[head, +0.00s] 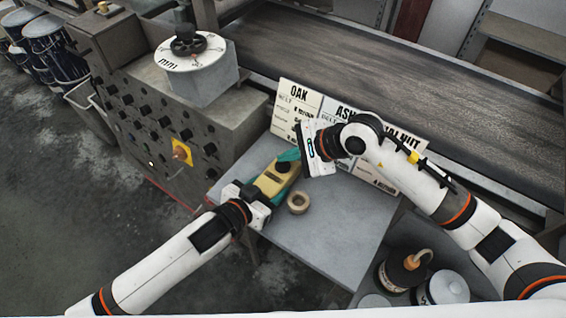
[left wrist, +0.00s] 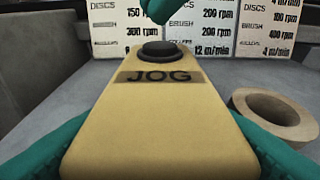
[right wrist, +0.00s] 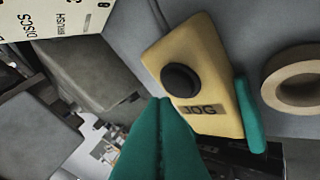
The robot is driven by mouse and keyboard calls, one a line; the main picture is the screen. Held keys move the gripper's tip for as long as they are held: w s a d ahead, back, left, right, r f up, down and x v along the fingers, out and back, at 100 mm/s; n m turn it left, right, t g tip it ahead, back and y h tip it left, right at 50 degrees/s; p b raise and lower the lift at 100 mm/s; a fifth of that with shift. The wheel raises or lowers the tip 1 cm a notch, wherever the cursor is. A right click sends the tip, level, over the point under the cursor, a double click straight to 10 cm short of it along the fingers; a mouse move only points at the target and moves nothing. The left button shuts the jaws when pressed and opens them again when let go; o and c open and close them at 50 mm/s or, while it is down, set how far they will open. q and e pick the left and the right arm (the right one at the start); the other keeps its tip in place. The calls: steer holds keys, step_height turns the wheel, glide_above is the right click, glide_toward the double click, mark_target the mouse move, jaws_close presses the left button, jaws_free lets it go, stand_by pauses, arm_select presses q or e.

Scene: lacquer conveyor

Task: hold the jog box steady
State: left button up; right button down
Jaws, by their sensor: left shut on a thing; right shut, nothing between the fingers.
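The jog box (head: 277,178) is a yellow box with a black round button and a "JOG" label. It lies on the grey table and fills the middle of the left wrist view (left wrist: 160,120). My left gripper (head: 267,188) is shut on it, one teal finger along each side. My right gripper (head: 289,155) is shut and empty; its teal tips hang near the button end. In the left wrist view a gap shows between those tips (left wrist: 157,12) and the button (left wrist: 159,52). The right wrist view shows the button (right wrist: 181,80) uncovered.
A tan ring like a tape roll (head: 300,210) lies right beside the box. Cards lettered OAK, ASH and another (head: 297,100) stand behind, before the conveyor (head: 400,75). A control cabinet (head: 130,110) stands left. Containers (head: 440,289) stand lower right. The table's front right is clear.

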steer(key=shift+f, duration=0.1)
steer(key=shift+f, duration=0.35)
steer(key=shift+f, duration=0.4)
stand_by(0.9)
steer(key=shift+r, duration=0.85)
steer(key=shift+r, duration=0.1)
steer(key=shift+r, duration=2.4)
steer(key=shift+r, duration=0.1)
stand_by(0.5)
